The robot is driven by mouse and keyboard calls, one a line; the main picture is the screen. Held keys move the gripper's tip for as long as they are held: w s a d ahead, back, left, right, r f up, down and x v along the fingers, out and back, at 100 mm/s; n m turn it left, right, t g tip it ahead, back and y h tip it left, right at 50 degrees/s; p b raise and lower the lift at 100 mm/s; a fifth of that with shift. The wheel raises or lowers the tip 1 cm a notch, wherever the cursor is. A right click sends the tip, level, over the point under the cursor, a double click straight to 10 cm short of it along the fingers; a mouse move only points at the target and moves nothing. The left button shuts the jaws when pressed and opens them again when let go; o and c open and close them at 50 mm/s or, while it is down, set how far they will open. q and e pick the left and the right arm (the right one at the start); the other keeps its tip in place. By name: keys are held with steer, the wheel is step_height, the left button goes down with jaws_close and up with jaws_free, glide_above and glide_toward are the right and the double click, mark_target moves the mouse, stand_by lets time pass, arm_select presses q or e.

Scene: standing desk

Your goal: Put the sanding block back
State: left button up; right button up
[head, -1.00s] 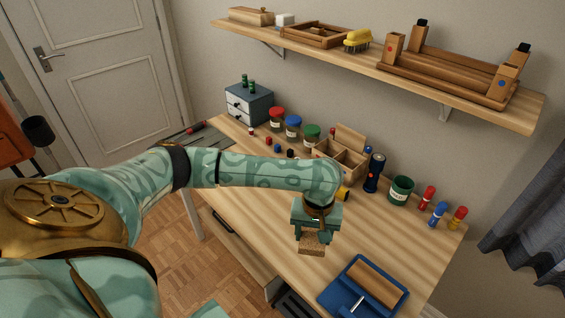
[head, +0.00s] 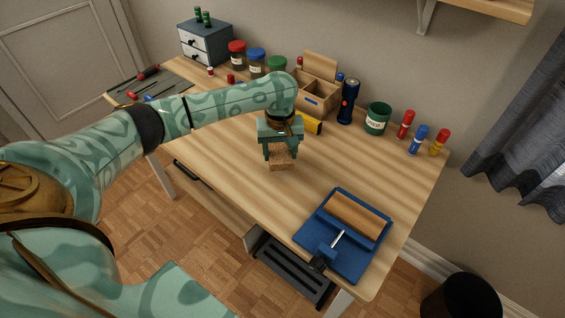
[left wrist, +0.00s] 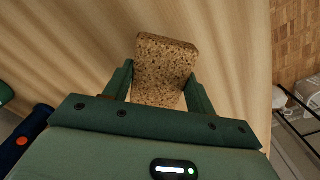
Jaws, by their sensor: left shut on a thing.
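The sanding block (head: 281,160) is a speckled brown cork block. My left gripper (head: 280,147) points down and is shut on it, over the middle of the desk. In the left wrist view the block (left wrist: 165,68) sits between the two green fingers, its far end sticking out past them. The gap between block and desk top cannot be judged. My right gripper is not in view.
Jars, a wooden organizer (head: 318,92), a flashlight (head: 348,102), a green cup (head: 377,118) and markers line the back. A yellow object (head: 312,124) lies just behind the gripper. Bare desk (head: 215,150) lies left.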

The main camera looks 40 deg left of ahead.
mark_target(280, 151)
arm_select(q)
steer(key=f+b, duration=0.1)
steer(key=f, duration=0.1)
steer(key=f+b, duration=0.2)
steer(key=shift+w+a+f, duration=0.15)
steer(key=shift+w+f, duration=0.05)
steer(key=shift+r, duration=0.35)
steer(key=shift+c, duration=0.3)
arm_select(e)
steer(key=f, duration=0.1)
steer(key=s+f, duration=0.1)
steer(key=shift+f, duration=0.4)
arm_select(q)
steer(key=o, duration=1)
steer(key=shift+f, duration=0.15)
steer(key=shift+o, duration=0.2)
steer(key=shift+r, duration=0.35)
step_height(280, 151, up, 12)
steer(key=p, duration=0.8)
steer(key=shift+f, duration=0.15)
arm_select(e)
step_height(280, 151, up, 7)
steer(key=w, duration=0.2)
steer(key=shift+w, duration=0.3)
